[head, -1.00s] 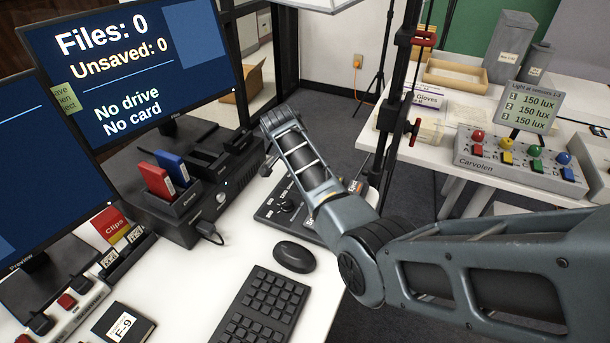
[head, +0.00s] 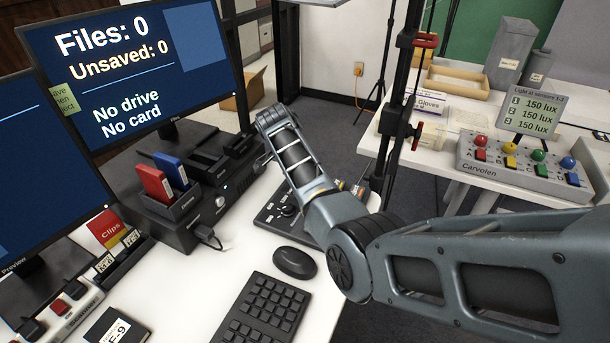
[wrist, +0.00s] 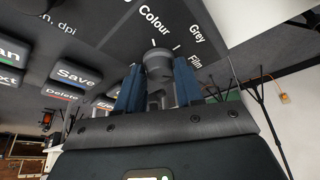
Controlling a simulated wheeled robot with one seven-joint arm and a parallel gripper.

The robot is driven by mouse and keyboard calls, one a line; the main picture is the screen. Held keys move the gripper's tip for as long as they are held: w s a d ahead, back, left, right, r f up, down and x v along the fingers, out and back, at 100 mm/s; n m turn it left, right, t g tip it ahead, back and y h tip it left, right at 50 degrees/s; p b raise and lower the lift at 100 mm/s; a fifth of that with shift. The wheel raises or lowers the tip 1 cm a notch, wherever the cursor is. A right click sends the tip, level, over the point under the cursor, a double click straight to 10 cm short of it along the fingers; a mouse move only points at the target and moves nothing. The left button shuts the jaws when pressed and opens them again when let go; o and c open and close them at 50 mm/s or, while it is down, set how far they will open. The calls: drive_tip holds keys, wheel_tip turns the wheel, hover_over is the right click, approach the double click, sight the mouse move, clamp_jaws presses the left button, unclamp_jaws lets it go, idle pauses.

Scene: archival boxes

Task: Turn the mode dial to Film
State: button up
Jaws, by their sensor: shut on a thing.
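The mode dial (wrist: 158,62) is a dark grey round knob on a black control panel (wrist: 100,25), seen in the wrist view. White labels Colour, Grey and Film stand around it, with short white tick marks. My gripper (wrist: 158,92) is shut on the dial, one blue finger on each side. The dial's own pointer mark cannot be made out, so its setting is unclear. In the head view the control panel (head: 268,216) lies on the desk, partly behind my arm. The gripper and the dial cannot be made out there.
Save (wrist: 76,74) and other keys sit on the panel beside my gripper. On the desk are a mouse (head: 294,262), a keyboard (head: 262,310) and a black dock (head: 185,232) with a red and a blue drive. A dark upright pole (head: 396,120) stands behind my arm.

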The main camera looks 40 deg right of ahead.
drive_tip(key=o, duration=1)
drive_tip(key=shift+f, duration=0.1)
drive_tip(key=v, duration=0.7)
drive_tip(key=shift+r, duration=0.4)
drive_tip(key=shift+a, duration=0.15)
